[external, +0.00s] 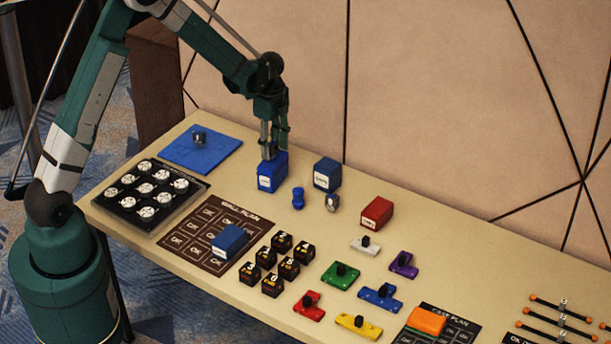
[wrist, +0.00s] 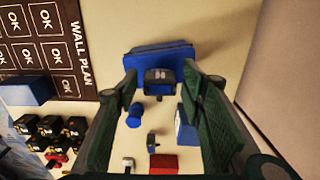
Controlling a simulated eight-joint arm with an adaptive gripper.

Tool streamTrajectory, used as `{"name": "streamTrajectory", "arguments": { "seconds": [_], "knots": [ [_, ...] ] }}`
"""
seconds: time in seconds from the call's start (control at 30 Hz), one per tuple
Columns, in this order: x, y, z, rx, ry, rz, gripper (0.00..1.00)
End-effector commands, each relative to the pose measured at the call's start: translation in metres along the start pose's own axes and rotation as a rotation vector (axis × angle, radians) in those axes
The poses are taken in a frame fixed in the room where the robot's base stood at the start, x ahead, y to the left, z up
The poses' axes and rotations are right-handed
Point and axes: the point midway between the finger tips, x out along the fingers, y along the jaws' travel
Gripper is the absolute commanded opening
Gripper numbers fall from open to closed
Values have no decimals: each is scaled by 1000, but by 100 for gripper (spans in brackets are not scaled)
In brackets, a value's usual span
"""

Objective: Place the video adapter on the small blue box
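A small dark adapter with a white mark (wrist: 158,84) is between my fingertips in the wrist view. It appears to rest on or just above a blue box (wrist: 160,54). The same blue box (external: 271,176), with a white label, stands near the table's back edge in the external view. My gripper (external: 271,152) points down right at the top of this box. It also shows in the wrist view (wrist: 160,78), its fingers apart on either side of the adapter, with narrow gaps visible. The adapter is hidden by the fingers in the external view.
A blue peg (external: 298,198), a small grey adapter (external: 332,203), a dark blue box (external: 327,175) and a red box (external: 377,213) stand close by on the right. A blue mat (external: 190,155) holds another grey piece (external: 199,138). Black numbered cubes (external: 283,242) stand in front.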

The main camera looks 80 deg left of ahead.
Motion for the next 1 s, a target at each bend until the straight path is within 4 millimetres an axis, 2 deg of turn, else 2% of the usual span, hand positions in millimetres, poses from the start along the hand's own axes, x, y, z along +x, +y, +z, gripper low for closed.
{"name": "streamTrajectory", "arguments": {
  "seconds": [0.37, 0.57, 1.0],
  "knots": [
    [-12, 0, 0, 0, 0, 0, 40],
    [-35, 0, 0, 0, 0, 0, 40],
    [-100, 0, 0, 0, 0, 0, 40]
  ]
}}
